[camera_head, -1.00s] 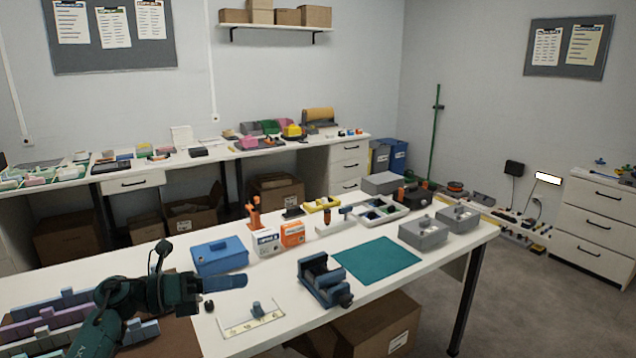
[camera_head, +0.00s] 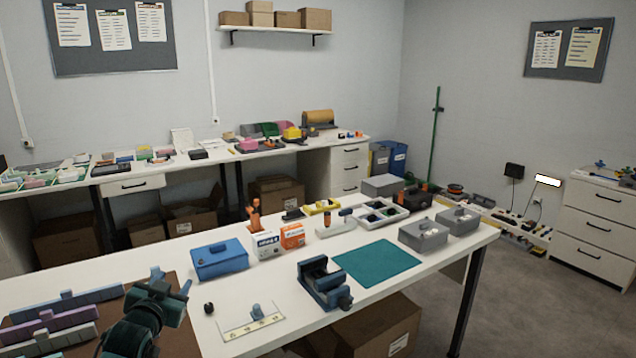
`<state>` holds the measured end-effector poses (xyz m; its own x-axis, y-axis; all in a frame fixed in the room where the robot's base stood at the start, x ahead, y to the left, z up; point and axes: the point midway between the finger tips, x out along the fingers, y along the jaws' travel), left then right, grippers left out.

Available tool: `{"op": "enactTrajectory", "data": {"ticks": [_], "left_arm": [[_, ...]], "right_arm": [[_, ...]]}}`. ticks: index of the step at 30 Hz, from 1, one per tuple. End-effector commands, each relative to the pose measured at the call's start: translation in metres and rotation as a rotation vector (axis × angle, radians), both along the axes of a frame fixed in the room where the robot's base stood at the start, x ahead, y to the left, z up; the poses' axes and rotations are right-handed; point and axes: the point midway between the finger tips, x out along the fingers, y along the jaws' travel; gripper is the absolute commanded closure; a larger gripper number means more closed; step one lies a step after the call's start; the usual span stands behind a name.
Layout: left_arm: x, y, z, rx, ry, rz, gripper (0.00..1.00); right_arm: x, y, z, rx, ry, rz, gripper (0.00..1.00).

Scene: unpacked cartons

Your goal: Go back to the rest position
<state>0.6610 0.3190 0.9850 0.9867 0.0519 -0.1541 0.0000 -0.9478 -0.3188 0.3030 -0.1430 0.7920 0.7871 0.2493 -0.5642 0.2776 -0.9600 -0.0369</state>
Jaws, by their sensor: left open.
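My left gripper (camera_head: 172,290) is at the lower left of the head view, above the brown board on the near table's left end. It is open, and nothing shows between its fingers. The dark green wrist and forearm come up from the bottom edge and hide part of the board. My right gripper is not in this view.
The near white table (camera_head: 378,291) holds a blue box (camera_head: 219,261), a blue vise (camera_head: 322,283), a teal mat (camera_head: 378,261), grey boxes (camera_head: 423,235) and a small labelled plate (camera_head: 250,327). Colored slotted bars (camera_head: 55,322) lie beside my left gripper. A cardboard carton (camera_head: 365,335) stands under the table.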

Motion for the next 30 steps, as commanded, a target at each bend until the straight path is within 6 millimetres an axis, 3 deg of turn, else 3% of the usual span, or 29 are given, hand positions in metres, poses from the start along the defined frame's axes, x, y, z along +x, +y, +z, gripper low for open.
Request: {"op": "enactTrajectory", "data": {"ticks": [1, 5, 8, 12, 18, 21, 24, 30], "left_arm": [[-0.015, -0.012, -0.021, -0.005, 0.028, -0.018, 0.54], [-0.06, -0.043, -0.074, -0.028, 0.103, -0.069, 0.54], [-0.109, -0.073, -0.115, -0.061, 0.174, -0.112, 0.54], [-0.195, -0.115, -0.163, -0.128, 0.285, -0.166, 0.54], [-0.304, -0.158, -0.191, -0.232, 0.414, -0.205, 0.54], [-0.336, -0.169, -0.192, -0.267, 0.452, -0.21, 0.54], [-0.353, -0.175, -0.192, -0.287, 0.473, -0.212, 0.54], [-0.359, -0.177, -0.192, -0.293, 0.481, -0.212, 0.54]], "right_arm": [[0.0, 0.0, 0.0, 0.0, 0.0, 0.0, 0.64], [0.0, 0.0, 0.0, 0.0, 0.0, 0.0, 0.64], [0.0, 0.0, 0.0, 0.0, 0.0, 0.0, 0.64], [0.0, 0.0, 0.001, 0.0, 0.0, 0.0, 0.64], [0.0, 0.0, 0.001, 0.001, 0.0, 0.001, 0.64], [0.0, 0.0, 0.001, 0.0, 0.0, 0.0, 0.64], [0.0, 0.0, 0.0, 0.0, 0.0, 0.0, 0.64], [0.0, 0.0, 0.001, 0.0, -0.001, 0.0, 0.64]]}}
